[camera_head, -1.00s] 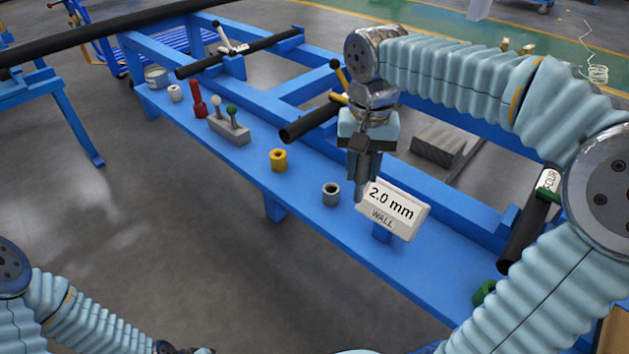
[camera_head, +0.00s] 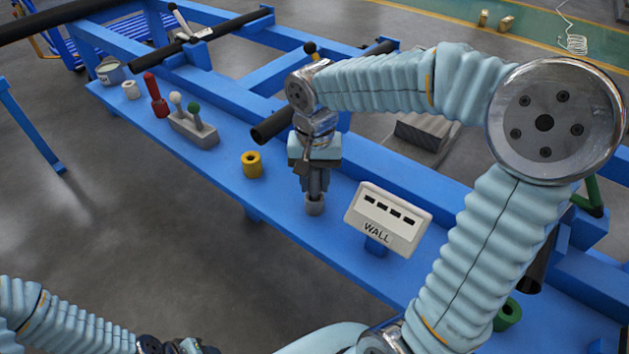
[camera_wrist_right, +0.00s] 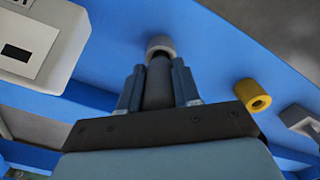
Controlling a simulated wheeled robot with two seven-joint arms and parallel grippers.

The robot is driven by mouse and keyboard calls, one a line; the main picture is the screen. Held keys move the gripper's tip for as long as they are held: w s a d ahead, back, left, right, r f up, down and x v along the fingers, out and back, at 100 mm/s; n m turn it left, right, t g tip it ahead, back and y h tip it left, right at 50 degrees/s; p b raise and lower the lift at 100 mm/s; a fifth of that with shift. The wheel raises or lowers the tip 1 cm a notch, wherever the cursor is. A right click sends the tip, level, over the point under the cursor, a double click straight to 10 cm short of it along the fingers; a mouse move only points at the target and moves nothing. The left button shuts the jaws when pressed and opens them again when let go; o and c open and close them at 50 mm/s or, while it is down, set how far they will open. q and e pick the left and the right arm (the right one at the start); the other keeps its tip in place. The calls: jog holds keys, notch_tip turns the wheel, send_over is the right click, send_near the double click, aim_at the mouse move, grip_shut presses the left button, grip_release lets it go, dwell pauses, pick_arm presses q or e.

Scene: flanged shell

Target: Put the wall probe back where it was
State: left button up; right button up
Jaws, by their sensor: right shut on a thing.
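My right gripper (camera_head: 316,188) points down over the grey ring-shaped holder (camera_head: 314,207) on the blue bench. It is shut on the wall probe, a dark grey cylinder (camera_wrist_right: 158,88) seen between the fingers in the right wrist view. The probe's far end lines up with the holder's mouth (camera_wrist_right: 160,44); I cannot tell how deep it sits. The wall gauge display (camera_head: 388,218), a white box marked WALL, stands right of the holder and shows dashes. My left gripper (camera_head: 172,347) is at the bottom edge, mostly cut off, its jaws unclear.
A yellow ring (camera_head: 252,165) stands left of the holder. Farther left are a grey block with lever-like pins (camera_head: 193,130), a red tool (camera_head: 156,100), a white ring (camera_head: 130,90) and a tin (camera_head: 110,72). A green ring (camera_head: 507,315) is at the right. A black pipe (camera_head: 272,127) lies behind.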

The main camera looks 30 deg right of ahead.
jog(key=shift+f, duration=0.1)
jog(key=shift+f, duration=0.15)
jog(key=o, duration=1.1)
jog(key=shift+c, duration=0.2)
jog(key=shift+r, duration=0.35)
notch_tip(320, 180, up, 12)
jog(key=shift+f+p, duration=0.15)
jog(key=shift+p, duration=0.7)
